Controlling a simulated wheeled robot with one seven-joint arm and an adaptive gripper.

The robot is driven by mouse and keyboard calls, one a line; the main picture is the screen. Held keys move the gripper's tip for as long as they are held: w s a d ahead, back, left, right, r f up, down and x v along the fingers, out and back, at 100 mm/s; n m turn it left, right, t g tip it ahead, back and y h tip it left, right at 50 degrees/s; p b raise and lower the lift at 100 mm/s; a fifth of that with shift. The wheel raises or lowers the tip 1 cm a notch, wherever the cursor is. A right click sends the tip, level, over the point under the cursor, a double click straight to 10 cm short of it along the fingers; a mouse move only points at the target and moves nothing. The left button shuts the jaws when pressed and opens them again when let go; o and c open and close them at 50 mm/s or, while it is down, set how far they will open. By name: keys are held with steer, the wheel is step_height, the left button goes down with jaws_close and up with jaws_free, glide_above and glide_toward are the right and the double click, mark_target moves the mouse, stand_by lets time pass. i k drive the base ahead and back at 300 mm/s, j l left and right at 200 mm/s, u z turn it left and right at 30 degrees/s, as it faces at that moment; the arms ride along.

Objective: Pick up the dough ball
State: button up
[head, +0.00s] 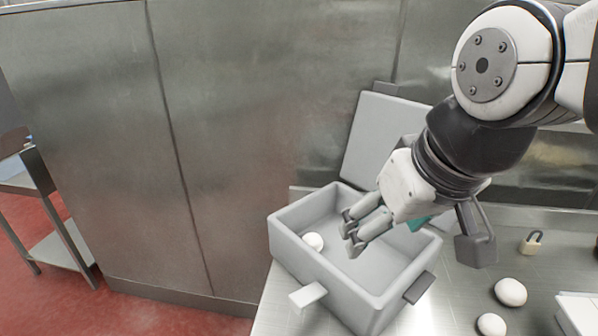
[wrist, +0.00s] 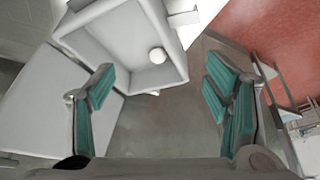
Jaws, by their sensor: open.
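One white dough ball (head: 313,242) lies inside the grey box (head: 300,265), by its left wall. In the wrist view the same ball (wrist: 158,55) lies near a corner of the box (wrist: 110,75), ahead of the fingers. Two more white dough balls, one (head: 510,292) and another (head: 491,325), lie on the steel counter right of the box. My gripper (head: 352,235) is over the box, to the right of the ball inside it. Its teal-padded fingers (wrist: 160,100) are wide apart with nothing between them.
The box's grey lid (head: 384,140) stands tilted open behind it. Handles stick out from the box (head: 308,296). A steel wall (head: 220,130) rises behind. A low metal table (head: 55,250) stands on the red floor at left.

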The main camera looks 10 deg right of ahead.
mark_target(511, 293)
steer(key=z, duration=1.4)
